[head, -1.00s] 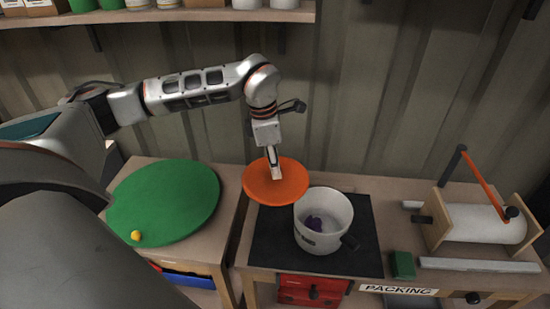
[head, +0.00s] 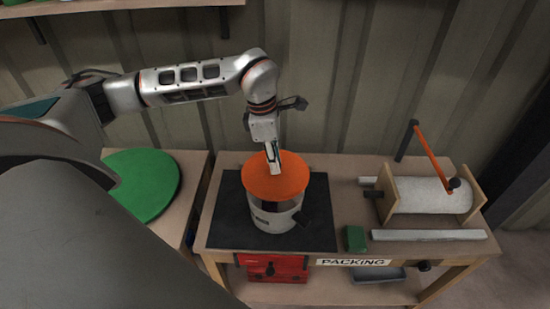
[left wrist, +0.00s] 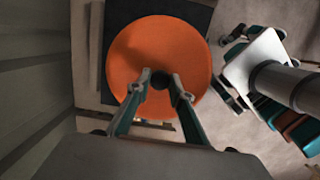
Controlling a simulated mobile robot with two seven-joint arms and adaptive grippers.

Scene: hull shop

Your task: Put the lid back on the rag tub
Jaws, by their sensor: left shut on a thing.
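The orange round lid (head: 268,184) is in my left gripper (head: 273,163), which is shut on the dark knob at its middle. In the left wrist view the lid (left wrist: 140,50) fills the centre, with the left gripper's fingers (left wrist: 160,82) on either side of the knob. The white rag tub (head: 274,217) stands on a black mat, under the lid in the head view. The lid hides its opening and what is inside. I cannot tell whether the lid touches the rim. My right gripper is not visible in the head view.
The black mat (head: 232,228) lies on the packing bench (head: 345,225). To the right are a green block (head: 355,238), a grey bar (head: 428,235) and a roll holder (head: 430,195) with an orange arm. A green round top (head: 145,185) is at left.

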